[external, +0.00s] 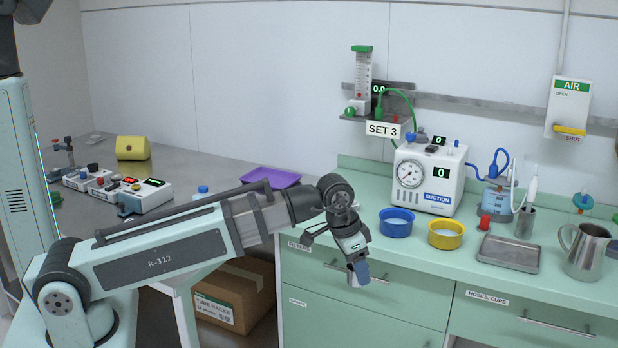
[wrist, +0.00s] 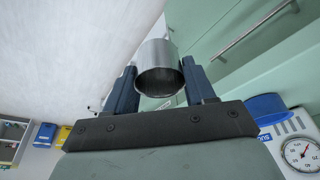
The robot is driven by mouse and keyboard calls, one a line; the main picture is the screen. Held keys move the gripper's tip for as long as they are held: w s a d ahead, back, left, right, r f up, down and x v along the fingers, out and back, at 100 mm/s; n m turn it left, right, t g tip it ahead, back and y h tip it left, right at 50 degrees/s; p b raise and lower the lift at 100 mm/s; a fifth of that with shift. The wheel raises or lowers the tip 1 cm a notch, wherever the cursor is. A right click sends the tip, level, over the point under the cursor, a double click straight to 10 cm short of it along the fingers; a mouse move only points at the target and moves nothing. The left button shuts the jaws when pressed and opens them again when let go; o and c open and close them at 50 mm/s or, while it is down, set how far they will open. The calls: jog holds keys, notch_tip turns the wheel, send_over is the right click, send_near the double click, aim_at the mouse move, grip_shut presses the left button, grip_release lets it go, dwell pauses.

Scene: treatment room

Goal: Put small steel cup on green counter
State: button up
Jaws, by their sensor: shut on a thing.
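My gripper (external: 358,274) hangs in front of the drawer fronts, lower in the picture than the green counter (external: 372,188). Its dark blue fingers (wrist: 160,85) are shut on the small steel cup (wrist: 158,68), one on each side. The cup's round open mouth faces the wrist camera. In the external view the cup (external: 352,281) is mostly hidden by a finger, with only a small grey part showing. The green counter runs along the wall to the right of my arm.
On the counter stand a blue bowl (external: 397,223), a yellow bowl (external: 446,234), a suction unit (external: 428,180), a metal tray (external: 509,253), another steel cup (external: 525,222) holding an item and a steel pitcher (external: 586,252). A drawer handle (external: 340,268) juts out near my gripper.

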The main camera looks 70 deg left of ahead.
notch_tip(320, 180, up, 9)
jog(key=w+a+n+y, duration=0.25)
jog(key=a+n, duration=0.35)
jog(key=a, duration=2.2)
jog(key=s+a+n+g, duration=0.1)
jog(key=s+a+n, duration=0.25)
jog(key=a, duration=0.95)
jog(key=s+a+n+g, duration=0.15)
jog(key=s+a, duration=0.35)
jog(key=a, duration=0.8)
jog(key=s+a+n, duration=0.7)
jog(key=s+a, duration=1.5)
jog(key=a, duration=0.3)
jog(key=s+a+n+g, duration=0.1)
jog(key=s+a, duration=0.3)
jog(key=s, duration=0.4)
jog(key=s+a+n+g, duration=0.1)
jog(key=s+a+n, duration=0.1)
jog(key=s+a, duration=0.45)
jog(key=s+a+n, duration=0.1)
jog(key=s+a, duration=0.2)
jog(key=s, duration=0.7)
jog(key=shift+y, duration=0.35)
jog(key=shift+w+d+f, duration=0.1)
jog(key=shift+f, duration=3.75)
jog(key=shift+d+f, duration=0.1)
jog(key=shift+f, duration=3.7)
